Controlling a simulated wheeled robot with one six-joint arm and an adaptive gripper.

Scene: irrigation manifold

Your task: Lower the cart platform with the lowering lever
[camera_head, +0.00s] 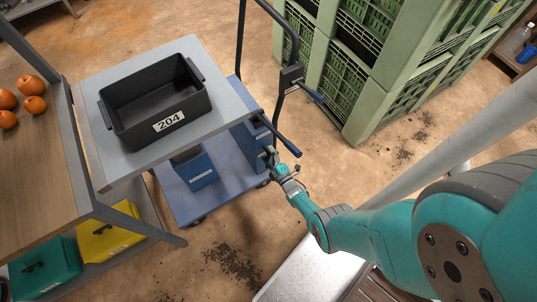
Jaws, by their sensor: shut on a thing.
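The cart's grey platform (205,131) stands raised above its blue base (210,200) and carries a black crate labelled 204. A bar lever with a dark blue grip (289,146) slants out from the platform's right side. A second, shorter lever with a blue tip (312,94) sticks out from a dark box on the cart's push handle. The task's words do not show which one is the lowering lever. My gripper (268,154) is beside the cart, just below and left of the dark blue grip. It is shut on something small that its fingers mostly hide.
A wooden-topped table (40,165) with several oranges stands close at the platform's left. Green and yellow bins (108,232) sit under it. Stacked green crates (375,75) stand behind right of the cart. A pale pole (480,120) runs near my arm. Floor at the front is open, with dark debris.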

